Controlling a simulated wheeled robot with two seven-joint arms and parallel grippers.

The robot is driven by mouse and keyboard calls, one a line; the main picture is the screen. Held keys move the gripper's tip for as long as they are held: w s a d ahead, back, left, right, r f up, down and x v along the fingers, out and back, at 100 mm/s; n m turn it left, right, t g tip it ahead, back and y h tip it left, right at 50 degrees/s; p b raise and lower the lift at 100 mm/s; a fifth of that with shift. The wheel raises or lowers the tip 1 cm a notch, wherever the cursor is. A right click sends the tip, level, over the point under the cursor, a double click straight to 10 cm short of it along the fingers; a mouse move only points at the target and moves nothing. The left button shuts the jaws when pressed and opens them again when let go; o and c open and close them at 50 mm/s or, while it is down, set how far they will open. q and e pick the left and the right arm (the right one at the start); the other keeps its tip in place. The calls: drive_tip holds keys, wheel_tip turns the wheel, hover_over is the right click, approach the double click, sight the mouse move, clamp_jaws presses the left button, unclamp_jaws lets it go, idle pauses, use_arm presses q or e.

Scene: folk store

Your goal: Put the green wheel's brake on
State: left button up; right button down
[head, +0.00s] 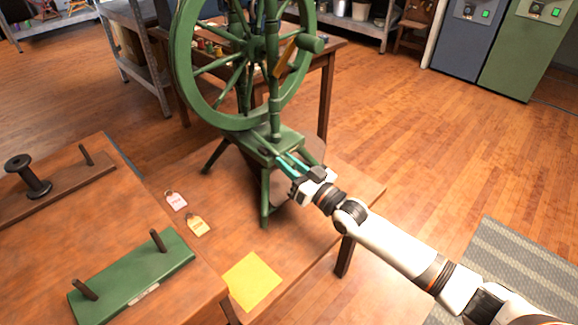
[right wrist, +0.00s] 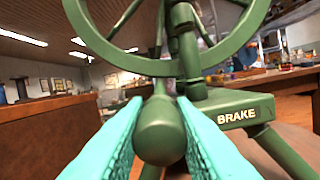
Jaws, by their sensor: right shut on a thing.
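The green spinning wheel (head: 180,60) stands on a low wooden table, its large rim upright above a green bench (head: 262,138) on splayed legs. In the right wrist view the bench front carries the word BRAKE (right wrist: 243,116). My right gripper (head: 284,162) reaches in from the right at the bench's near end. In the right wrist view its teal fingers (right wrist: 160,130) are shut on a rounded green knob (right wrist: 160,128), left of the BRAKE label. In the head view the fingers partly hide the knob. My left gripper is not in view.
A green board with two pegs (head: 135,280) and a board with a black spool (head: 28,175) lie on the left table. Two tags (head: 197,225) and a yellow sheet (head: 253,281) lie on the low table. Floor at right is open, with a grey striped mat (head: 515,270).

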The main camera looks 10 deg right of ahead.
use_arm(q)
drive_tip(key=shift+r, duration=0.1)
use_arm(e)
drive_tip(key=shift+f, duration=0.1)
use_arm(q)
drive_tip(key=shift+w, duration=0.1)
use_arm(e)
drive_tip(key=c, duration=1.2)
unclamp_jaws()
drive_tip(key=shift+c, duration=0.2)
drive_tip(key=shift+s+d, duration=0.15)
drive_tip(key=shift+s, duration=0.1)
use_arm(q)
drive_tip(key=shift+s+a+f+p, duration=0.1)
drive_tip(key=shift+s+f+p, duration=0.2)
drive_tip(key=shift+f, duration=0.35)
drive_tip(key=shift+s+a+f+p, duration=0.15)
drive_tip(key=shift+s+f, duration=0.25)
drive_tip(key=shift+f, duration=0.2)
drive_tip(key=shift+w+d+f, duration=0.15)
use_arm(e)
drive_tip(key=v, duration=1.1)
drive_tip(key=shift+s, duration=0.2)
